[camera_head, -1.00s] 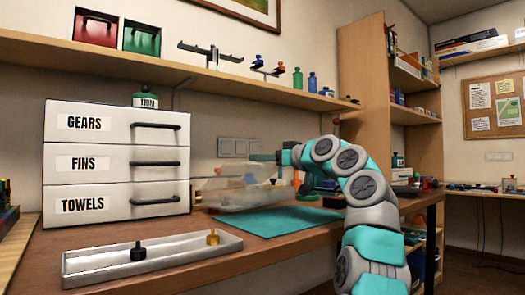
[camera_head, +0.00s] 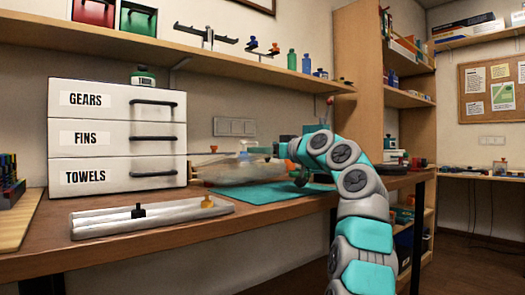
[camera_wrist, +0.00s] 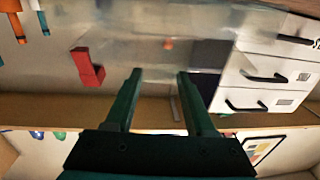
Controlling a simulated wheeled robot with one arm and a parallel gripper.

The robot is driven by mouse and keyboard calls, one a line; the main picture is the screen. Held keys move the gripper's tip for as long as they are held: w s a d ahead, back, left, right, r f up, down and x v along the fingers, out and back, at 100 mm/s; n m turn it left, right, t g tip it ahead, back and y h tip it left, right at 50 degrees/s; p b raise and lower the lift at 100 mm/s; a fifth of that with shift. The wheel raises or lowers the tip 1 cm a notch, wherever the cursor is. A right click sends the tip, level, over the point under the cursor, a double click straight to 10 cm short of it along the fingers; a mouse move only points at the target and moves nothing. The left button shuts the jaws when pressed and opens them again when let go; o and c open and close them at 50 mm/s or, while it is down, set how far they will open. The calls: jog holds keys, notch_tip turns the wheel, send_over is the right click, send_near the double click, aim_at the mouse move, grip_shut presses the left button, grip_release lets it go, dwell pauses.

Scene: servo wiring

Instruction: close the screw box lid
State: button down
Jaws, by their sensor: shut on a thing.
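The screw box (camera_head: 225,175) is a clear, see-through box on the bench, between the white drawer unit and my arm. Its lid (camera_head: 245,157) is a clear panel, blurred in the head view; its exact angle is hard to tell. My gripper (camera_head: 281,150) is at the right side of the box, at about lid height. In the wrist view my gripper (camera_wrist: 159,76) shows two dark green fingers with the translucent lid (camera_wrist: 165,45) running up to and between their tips. The fingers are shut on the lid.
The white drawer unit (camera_head: 117,132) stands left of the box. A teal mat (camera_head: 270,194) lies in front of it. A shelf (camera_head: 200,68) runs above.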

jog(key=c, duration=0.6)
grip_release()
jog(key=shift+w+a+f, duration=0.1)
jog(key=shift+a+f, duration=0.05)
jog(key=shift+f, duration=0.05)
jog(key=o, duration=0.4)
jog(key=shift+r, duration=0.15)
jog(key=shift+c, duration=0.2)
jog(key=b+v, duration=0.2)
jog(key=v, duration=0.6)
